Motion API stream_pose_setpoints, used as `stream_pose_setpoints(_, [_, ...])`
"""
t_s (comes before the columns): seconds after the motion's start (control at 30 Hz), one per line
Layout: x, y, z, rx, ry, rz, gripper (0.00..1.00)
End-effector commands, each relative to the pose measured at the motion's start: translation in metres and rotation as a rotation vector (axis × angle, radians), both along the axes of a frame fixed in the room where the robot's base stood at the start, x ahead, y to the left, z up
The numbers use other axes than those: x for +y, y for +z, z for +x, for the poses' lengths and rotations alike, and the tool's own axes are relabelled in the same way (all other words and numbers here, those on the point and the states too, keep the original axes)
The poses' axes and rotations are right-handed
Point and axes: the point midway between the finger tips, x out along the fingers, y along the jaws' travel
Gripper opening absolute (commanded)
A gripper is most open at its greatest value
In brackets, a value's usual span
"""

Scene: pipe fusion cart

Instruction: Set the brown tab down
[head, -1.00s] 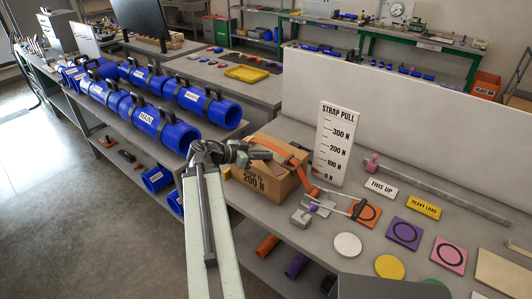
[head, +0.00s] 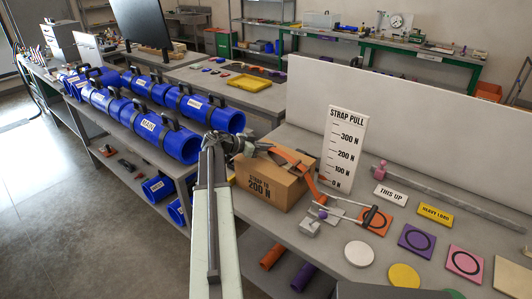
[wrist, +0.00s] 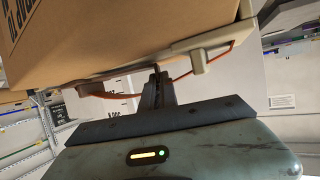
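My gripper (head: 264,147) is at the back left top edge of the cardboard box (head: 262,187), which is marked "STRAP TO 200 N". In the wrist view the narrow dark fingers of my gripper (wrist: 157,88) appear close together, in front of an orange strap (wrist: 205,66). The orange strap (head: 292,160) also shows in the head view, running over the box from near my gripper down its right side. I cannot make out the brown tab as a separate thing. Whether it is between the fingers is hidden by their small size and the angle.
A white "STRAP PULL" scale board (head: 344,148) stands behind the box. A metal ratchet bar (head: 345,215) lies right of the box, near an orange card (head: 375,220) and a white disc (head: 359,253). Blue pipes (head: 162,135) fill the cart at left.

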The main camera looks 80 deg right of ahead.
Motion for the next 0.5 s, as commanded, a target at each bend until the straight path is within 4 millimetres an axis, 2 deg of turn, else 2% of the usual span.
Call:
stream_pose_setpoints(0.03, [0.0002,-0.0072,0.0012,0.0,0.001,0.0,0.0])
stream_pose_setpoints(0.2, [0.0009,-0.0028,0.0055,0.0,0.008,0.0,0.0])
stream_pose_setpoints(0.37, [0.0008,-0.008,0.0051,0.0,0.007,0.0,0.0])
stream_pose_setpoints(0.4, [0.0006,-0.006,0.0046,0.0,0.006,0.0,0.14])
stream_pose_setpoints(0.43, [0.0006,-0.0058,0.0043,0.0,0.005,0.0,0.23])
stream_pose_setpoints(0.5, [0.0003,-0.0059,0.0034,0.0,0.004,0.0,0.25])
